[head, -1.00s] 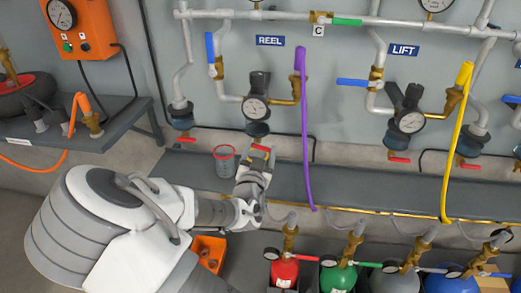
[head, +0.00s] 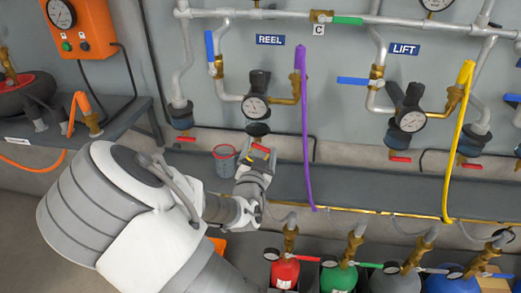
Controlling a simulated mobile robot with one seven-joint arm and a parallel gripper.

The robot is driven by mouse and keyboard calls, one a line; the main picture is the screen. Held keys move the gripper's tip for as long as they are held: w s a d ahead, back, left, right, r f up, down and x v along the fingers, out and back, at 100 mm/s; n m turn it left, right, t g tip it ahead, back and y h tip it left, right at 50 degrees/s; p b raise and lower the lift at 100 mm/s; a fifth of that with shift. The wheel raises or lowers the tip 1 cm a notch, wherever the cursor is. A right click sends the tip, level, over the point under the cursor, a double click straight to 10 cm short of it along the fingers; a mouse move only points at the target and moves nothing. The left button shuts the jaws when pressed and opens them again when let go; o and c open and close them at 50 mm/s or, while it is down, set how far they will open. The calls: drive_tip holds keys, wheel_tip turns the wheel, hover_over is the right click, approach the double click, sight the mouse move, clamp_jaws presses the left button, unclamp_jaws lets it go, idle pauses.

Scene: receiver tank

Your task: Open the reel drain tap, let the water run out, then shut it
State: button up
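The REEL station's regulator with a round gauge (head: 255,107) hangs on the wall under the REEL sign (head: 270,40). Its bowl (head: 257,129) looks dark below the gauge. The reel drain tap's small red handle (head: 260,148) shows below the bowl, slanting down to the right. My gripper (head: 257,160) is right at the tap, just below the red handle. Its fingers are small and overlap the tap's brass, so I cannot tell whether they touch or grip it. No stream of water can be made out.
A clear jar with a red rim (head: 224,153) stands on the grey shelf (head: 350,180), left of my gripper. A purple hose (head: 305,130) hangs to the right. The LIFT regulator (head: 408,115) is further right. Coloured cylinders (head: 338,277) stand below the shelf front.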

drive_tip(key=shift+o, duration=1)
